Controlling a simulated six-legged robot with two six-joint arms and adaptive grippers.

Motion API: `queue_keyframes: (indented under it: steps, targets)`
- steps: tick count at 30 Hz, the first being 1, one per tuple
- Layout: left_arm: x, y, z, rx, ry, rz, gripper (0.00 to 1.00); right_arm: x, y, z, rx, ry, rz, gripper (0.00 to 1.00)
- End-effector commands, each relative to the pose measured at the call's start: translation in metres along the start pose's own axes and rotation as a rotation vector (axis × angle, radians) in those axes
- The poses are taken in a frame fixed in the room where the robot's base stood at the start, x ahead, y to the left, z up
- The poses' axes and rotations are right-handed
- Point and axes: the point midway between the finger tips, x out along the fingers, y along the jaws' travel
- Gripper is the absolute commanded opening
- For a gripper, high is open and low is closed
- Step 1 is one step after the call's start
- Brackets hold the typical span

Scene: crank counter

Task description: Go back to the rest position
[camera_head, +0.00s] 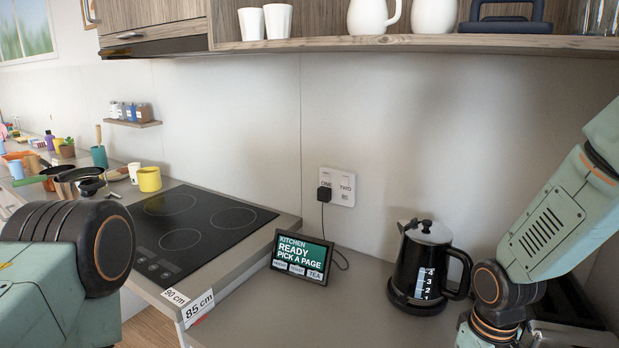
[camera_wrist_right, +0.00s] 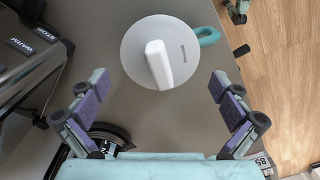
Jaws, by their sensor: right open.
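My right gripper (camera_wrist_right: 158,84) is open, its two purple-padded fingers spread wide in the right wrist view. Beyond the fingers stands a white round-lidded vessel (camera_wrist_right: 138,61) with a pale block-shaped knob and a teal handle at its right; the fingers are apart from it. In the head view my right arm comes in at the right, and its gripper is out of the picture. My left arm shows at the lower left without its gripper. Small grey-green parts at the top right of the wrist view look like my left gripper (camera_wrist_right: 238,14), mostly cut off.
A black kettle (camera_head: 422,262) stands on the counter (camera_head: 340,315) close to my right arm. A small screen (camera_head: 301,258) reads "READY PICK A PAGE". The hob (camera_head: 190,226) lies left, with a yellow mug (camera_head: 149,179) behind it. A shelf (camera_head: 420,44) overhangs the counter.

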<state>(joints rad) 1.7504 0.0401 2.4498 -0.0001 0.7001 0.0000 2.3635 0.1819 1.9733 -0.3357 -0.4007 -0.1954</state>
Motion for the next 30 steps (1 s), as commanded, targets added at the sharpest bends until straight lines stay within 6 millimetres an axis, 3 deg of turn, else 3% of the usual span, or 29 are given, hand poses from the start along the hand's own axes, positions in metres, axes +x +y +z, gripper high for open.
queue_keyframes:
  steps: [6,19,25,30]
  targets:
    - [-0.009,0.000,0.000,0.000,-0.001,0.000,0.00,-0.009,0.000,0.000,0.000,-0.001,-0.001,1.00]
    - [-0.007,0.000,0.000,0.000,-0.001,0.000,0.00,-0.007,0.000,0.000,0.000,-0.001,-0.001,1.00]
    - [0.005,0.000,0.001,0.000,-0.001,0.000,0.00,0.006,0.000,0.000,0.000,-0.001,-0.001,1.00]
    - [0.019,0.000,0.000,0.000,-0.001,0.000,0.00,0.030,0.000,0.001,0.000,-0.004,-0.001,1.00]
